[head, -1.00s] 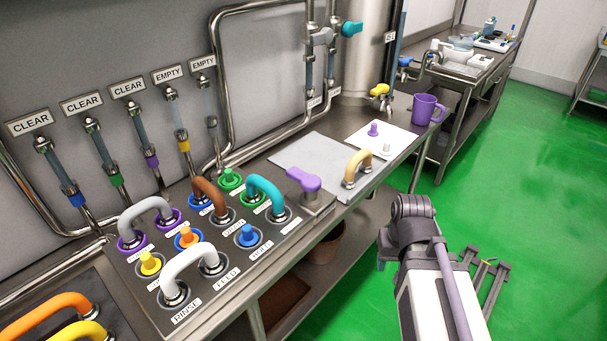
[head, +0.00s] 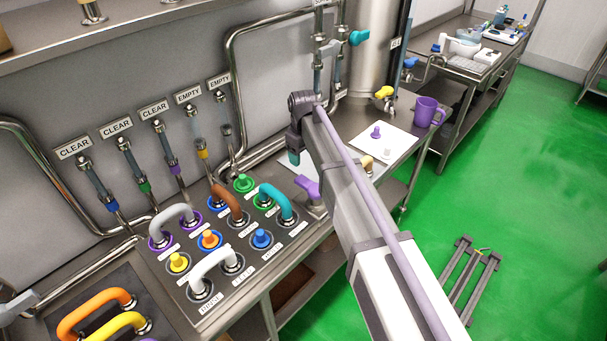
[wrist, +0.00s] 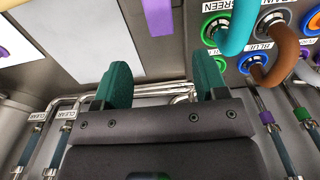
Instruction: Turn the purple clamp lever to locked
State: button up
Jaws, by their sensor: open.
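The purple clamp lever (head: 306,187) sits at the right end of the panel of ports, beside the teal hose loop. Its handle points up and to the left in the head view, and its right end is partly hidden near my arm. In the wrist view the lever (wrist: 158,15) shows as a purple bar at the top edge, cut off by the frame. My gripper (head: 294,157) is above and behind the lever in the head view, apart from it. In the wrist view its two green fingers (wrist: 162,78) are spread with nothing between them.
A teal hose (head: 272,196) and a brown hose (head: 228,202) loop up close left of the lever. Pipes run along the back wall. My arm hides part of the bench.

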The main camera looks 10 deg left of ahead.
aim_at(303, 180)
notch_tip(303, 180, down, 11)
jog(key=b, duration=1)
jog(key=shift+r, duration=0.15)
grip_shut()
